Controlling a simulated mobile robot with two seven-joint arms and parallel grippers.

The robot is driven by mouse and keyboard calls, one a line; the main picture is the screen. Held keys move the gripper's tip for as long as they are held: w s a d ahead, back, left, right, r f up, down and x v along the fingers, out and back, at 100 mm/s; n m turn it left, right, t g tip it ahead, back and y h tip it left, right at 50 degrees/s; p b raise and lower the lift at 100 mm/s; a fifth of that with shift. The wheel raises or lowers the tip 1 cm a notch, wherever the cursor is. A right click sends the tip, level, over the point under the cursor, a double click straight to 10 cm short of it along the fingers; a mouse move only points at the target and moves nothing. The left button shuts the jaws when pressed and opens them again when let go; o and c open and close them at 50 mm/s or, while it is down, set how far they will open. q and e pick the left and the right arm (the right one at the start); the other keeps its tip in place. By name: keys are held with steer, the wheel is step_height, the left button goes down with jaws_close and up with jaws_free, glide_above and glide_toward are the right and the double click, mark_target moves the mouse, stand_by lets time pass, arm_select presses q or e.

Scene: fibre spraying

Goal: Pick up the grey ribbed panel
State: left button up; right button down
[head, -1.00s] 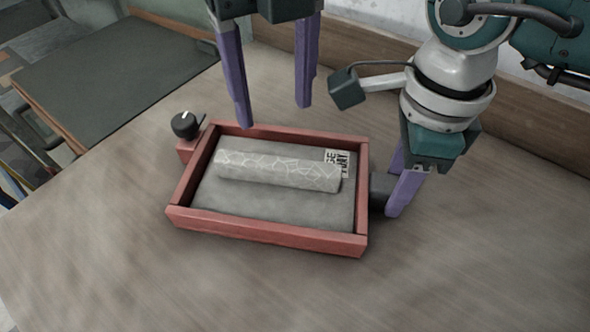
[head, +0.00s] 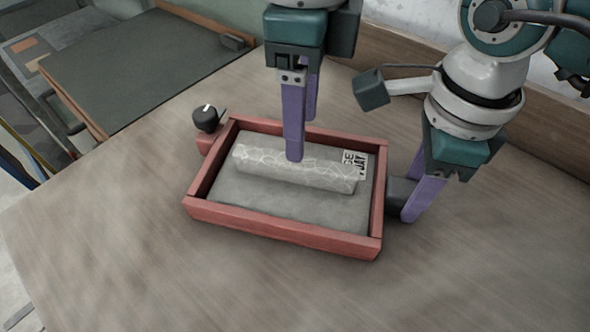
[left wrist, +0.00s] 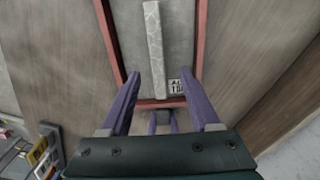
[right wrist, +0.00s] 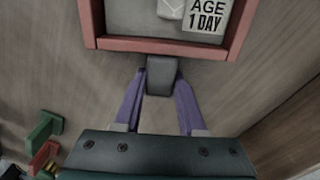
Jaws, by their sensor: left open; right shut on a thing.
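The grey ribbed panel (head: 275,207) lies flat inside a red frame (head: 280,236), with a pale, crack-patterned raised rib (head: 290,170) along its length. The panel also shows in the left wrist view (left wrist: 130,30) and the right wrist view (right wrist: 128,18). My left gripper (head: 303,140) is open and points down over the panel near the rib. One fingertip overlaps the rib in the head view; I cannot tell whether they touch. My right gripper (head: 408,203) is shut on the dark block (right wrist: 161,75) on the frame's right end.
A white label with black letters (head: 354,163) is at the panel's right end. A black knob (head: 207,118) is on the frame's left side. The wooden table (head: 130,250) is clear in front. A dark-topped table (head: 145,70) stands behind at the left.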

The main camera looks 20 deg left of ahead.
mark_target(295, 171)
arm_select(q)
steer(key=f, duration=0.5)
steer(key=shift+s+a+f, duration=0.1)
steer(key=shift+s+a, duration=0.15)
steer(key=shift+a, duration=0.05)
steer(key=shift+c, duration=0.4)
jaws_close()
stand_by(0.6)
